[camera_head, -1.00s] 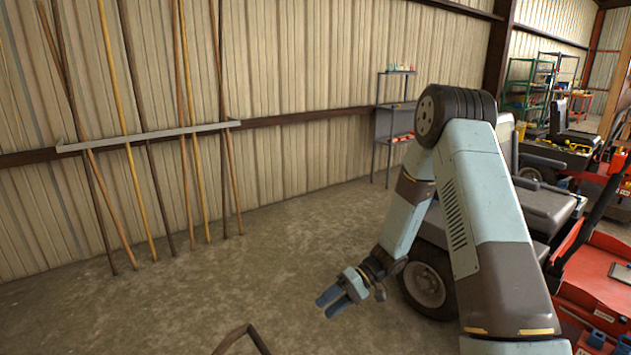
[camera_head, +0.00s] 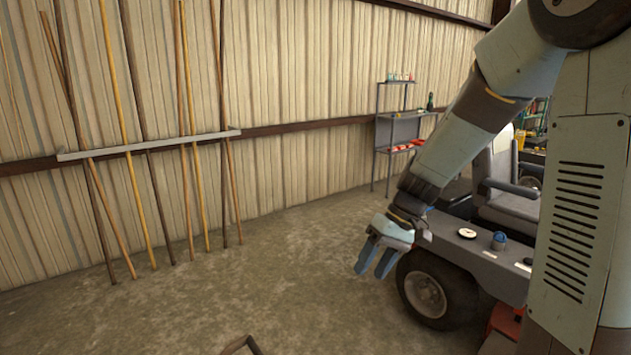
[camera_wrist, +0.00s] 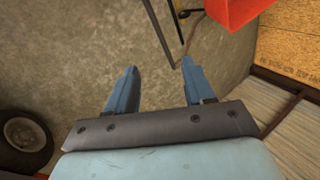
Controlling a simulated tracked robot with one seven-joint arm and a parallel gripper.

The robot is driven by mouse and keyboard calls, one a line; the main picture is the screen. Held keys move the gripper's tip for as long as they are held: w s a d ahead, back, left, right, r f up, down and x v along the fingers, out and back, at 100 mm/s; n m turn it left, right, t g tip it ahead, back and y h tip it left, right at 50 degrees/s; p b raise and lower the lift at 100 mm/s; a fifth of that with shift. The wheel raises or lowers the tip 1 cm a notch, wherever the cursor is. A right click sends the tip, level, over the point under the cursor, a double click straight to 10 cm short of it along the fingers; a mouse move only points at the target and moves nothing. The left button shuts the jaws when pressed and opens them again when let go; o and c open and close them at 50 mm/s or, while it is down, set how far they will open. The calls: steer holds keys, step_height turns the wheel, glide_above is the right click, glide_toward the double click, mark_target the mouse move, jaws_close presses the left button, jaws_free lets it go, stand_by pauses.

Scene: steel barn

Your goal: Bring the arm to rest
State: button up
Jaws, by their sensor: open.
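My gripper (camera_head: 376,257) hangs from my bent arm in the head view, its blue fingers pointing down and a little left over the concrete floor. It stands in front of the vehicle, left of its wheel in the picture. In the wrist view the gripper (camera_wrist: 157,88) shows two blue fingers spread apart with bare floor between them. It is open and empty, and no object touches the fingers. My upper arm links fill the right side of the head view.
A vehicle with a black wheel (camera_head: 433,291) and grey seat (camera_head: 508,205) stands close beside my arm. Small items lie on its grey deck. Long poles (camera_head: 117,120) lean on the wall at left. A shelf (camera_head: 397,130) stands behind. The middle floor (camera_head: 270,260) is clear.

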steer(key=s+d+r+m+t+h, duration=0.4)
steer(key=s+d+r+t, duration=0.3)
steer(key=s+d+r, duration=0.4)
steer(key=s+r+h, duration=0.1)
steer(key=s+r, duration=0.3)
steer(key=shift+s+m+t, duration=0.3)
steer(key=shift+t, duration=0.1)
steer(key=shift+c, duration=0.2)
steer(key=shift+c, duration=0.8)
steer(key=shift+a, duration=0.1)
